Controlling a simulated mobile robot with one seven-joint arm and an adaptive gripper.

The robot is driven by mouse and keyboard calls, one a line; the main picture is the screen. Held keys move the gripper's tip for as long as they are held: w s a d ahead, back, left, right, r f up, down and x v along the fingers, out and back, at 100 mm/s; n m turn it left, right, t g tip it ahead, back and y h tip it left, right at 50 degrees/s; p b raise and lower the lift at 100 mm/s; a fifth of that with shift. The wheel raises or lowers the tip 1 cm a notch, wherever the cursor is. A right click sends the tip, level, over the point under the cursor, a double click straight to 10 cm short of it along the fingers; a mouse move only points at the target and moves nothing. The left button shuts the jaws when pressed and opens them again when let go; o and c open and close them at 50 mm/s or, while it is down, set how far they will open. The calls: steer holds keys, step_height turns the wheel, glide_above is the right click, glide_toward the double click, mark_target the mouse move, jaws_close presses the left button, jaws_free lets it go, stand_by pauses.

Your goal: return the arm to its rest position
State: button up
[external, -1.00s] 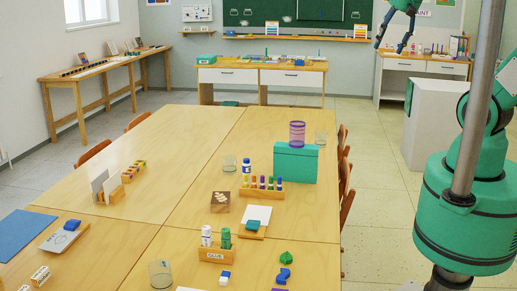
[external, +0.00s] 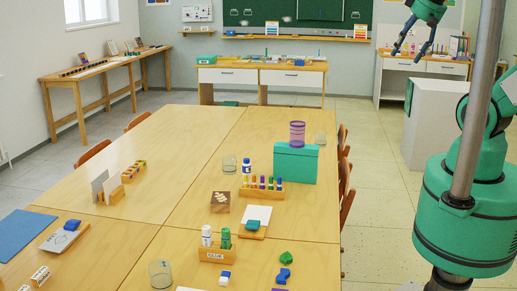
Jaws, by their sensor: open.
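My gripper (external: 411,46) hangs at the upper right of the external view, with its dark fingers spread and pointing down. It is open, with nothing between the fingers. It appears high in the air, in front of the back wall's right-hand desk in the picture. My green arm (external: 468,205) stands at the right edge, partly behind a grey pole. The middle links of the arm are partly out of frame.
A large wooden table (external: 180,160) fills the middle, with a teal box (external: 295,163), a purple mesh cup (external: 297,134), a marker holder (external: 262,192) and a glue holder (external: 217,254). A white cabinet (external: 434,122) stands at right. Floor between table and arm is clear.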

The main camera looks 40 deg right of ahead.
step_height(320, 180, down, 5)
steer(key=b, duration=0.4)
